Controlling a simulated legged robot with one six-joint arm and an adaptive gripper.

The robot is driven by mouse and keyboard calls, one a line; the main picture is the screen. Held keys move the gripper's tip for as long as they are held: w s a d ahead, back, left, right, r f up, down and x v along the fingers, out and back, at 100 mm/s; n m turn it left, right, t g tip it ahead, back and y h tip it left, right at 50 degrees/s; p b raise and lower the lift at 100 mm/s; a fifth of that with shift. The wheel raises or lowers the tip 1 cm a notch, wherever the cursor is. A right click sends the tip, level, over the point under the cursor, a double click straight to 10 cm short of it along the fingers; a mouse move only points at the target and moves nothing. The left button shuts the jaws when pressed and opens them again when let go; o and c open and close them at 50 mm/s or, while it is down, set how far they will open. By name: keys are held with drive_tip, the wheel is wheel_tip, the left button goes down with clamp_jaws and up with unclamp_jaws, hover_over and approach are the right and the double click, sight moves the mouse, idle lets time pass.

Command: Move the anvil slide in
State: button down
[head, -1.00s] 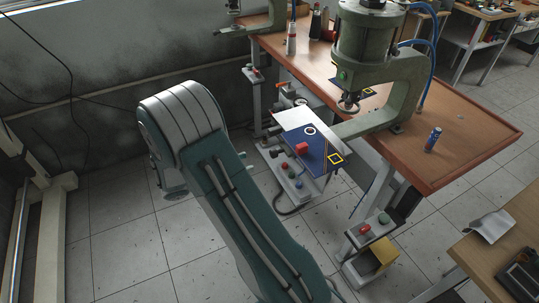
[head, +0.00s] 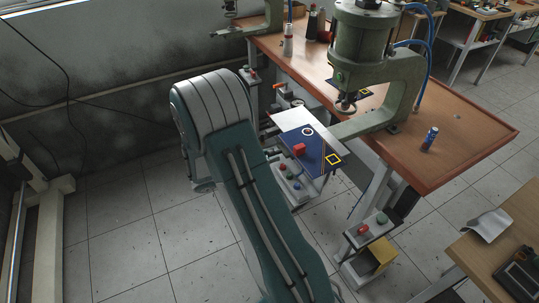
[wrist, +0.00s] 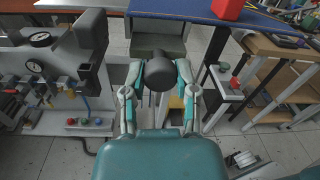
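A blue plate (head: 312,147) with a red block (head: 299,149), a white ring and a yellow square juts from the table's near side, beside the green press (head: 365,60); I take it for the anvil slide. The blue plate (wrist: 280,20) and red block (wrist: 226,9) also show at the top of the wrist view. My gripper (wrist: 160,68) has its fingers apart there, on either side of a black round knob (wrist: 159,75). A small gap seems to show beside the knob. Whether the knob belongs to the slide is unclear. My arm hides the gripper in the head view.
A button box (wrist: 222,80) is to the right. A blue can (head: 430,139) stands on the brown table (head: 465,125).

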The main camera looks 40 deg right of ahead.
drive_tip(key=x, duration=0.8)
drive_tip(key=shift+w+d, duration=0.2)
drive_tip(key=shift+d, duration=0.25)
drive_tip(key=shift+c, duration=1.9)
unclamp_jaws()
drive_tip(key=shift+a, duration=0.1)
drive_tip(key=v, duration=1.2)
drive_tip(key=shift+f, duration=0.1)
